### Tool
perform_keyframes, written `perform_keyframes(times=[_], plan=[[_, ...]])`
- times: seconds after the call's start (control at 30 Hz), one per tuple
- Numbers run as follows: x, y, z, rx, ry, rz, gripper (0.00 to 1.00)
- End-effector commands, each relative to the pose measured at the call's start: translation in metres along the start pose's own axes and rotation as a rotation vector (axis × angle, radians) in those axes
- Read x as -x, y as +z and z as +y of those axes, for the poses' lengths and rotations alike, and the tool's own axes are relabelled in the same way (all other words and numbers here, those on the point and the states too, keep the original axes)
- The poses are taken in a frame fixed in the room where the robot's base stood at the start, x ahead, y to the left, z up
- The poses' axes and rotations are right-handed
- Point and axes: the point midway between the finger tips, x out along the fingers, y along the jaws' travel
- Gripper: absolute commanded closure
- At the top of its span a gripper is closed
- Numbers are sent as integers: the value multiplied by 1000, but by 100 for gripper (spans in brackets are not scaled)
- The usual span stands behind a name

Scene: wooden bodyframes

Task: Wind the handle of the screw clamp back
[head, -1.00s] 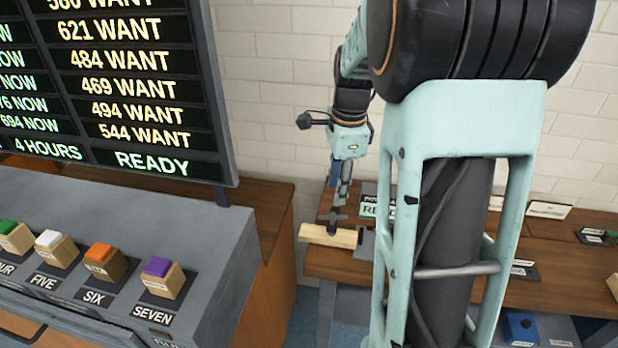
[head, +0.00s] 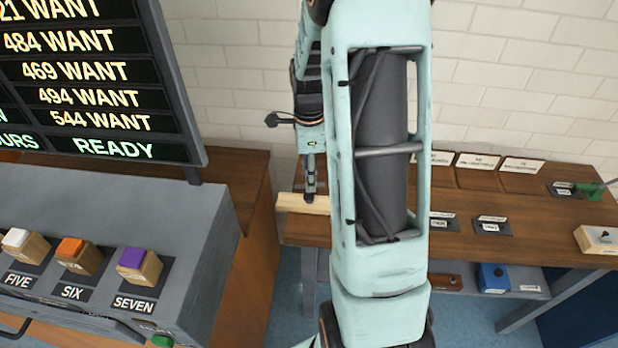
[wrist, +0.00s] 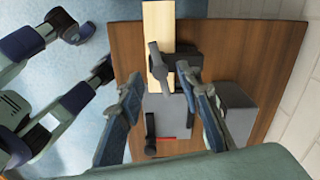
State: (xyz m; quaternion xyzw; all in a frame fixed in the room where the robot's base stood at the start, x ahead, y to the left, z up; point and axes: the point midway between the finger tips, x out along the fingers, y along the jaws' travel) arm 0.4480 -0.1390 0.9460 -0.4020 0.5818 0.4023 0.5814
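The screw clamp (wrist: 186,70) shows in the wrist view as a dark body against a pale wooden bar (wrist: 158,22). Its dark grey bar handle (wrist: 158,68) lies across the bar, between and a little beyond my fingertips. My gripper (wrist: 160,78) is open, one finger on each side, with no visible contact with the handle. In the head view my gripper (head: 309,192) points down over the pale bar (head: 300,204), which sticks out past the bench's left end. My own arm hides the clamp there.
The brown bench (head: 520,215) carries labels and small items to the right. A grey block (wrist: 240,110) stands beside the clamp. A grey console (head: 110,240) with coloured buttons is at the left, under a display board (head: 90,80). Floor shows between console and bench.

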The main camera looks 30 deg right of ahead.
Motion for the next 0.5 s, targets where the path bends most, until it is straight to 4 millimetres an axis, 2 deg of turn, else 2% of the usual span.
perform_keyframes(times=[0.2,0.5], plan=[[-18,0,0,0,0,-1,67],[-19,0,0,0,-1,0,70]])
